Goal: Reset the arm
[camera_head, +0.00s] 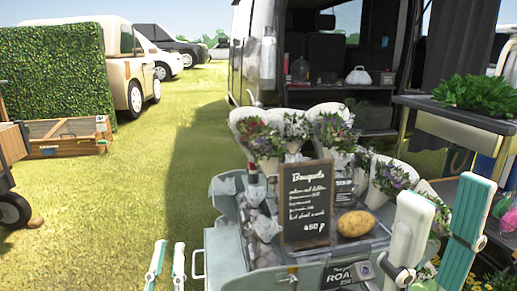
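My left gripper (168,246) shows at the bottom edge, left of the cart, with two white-and-teal fingers pointing up and apart. Only grass shows between them, and the rest of that arm is out of view. My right gripper (448,190) is large in the lower right, in front of the cart's right side. Its white-and-teal fingers are spread wide with nothing held between them. It overlaps some flowers in the picture.
A grey-green cart (226,251) carries wrapped bouquets (264,140), a chalkboard sign (306,204) and a potato (355,223). A planter stand (455,124) is at right, an open van (246,52) behind. A wooden crate (66,138) stands left. Grass between is clear.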

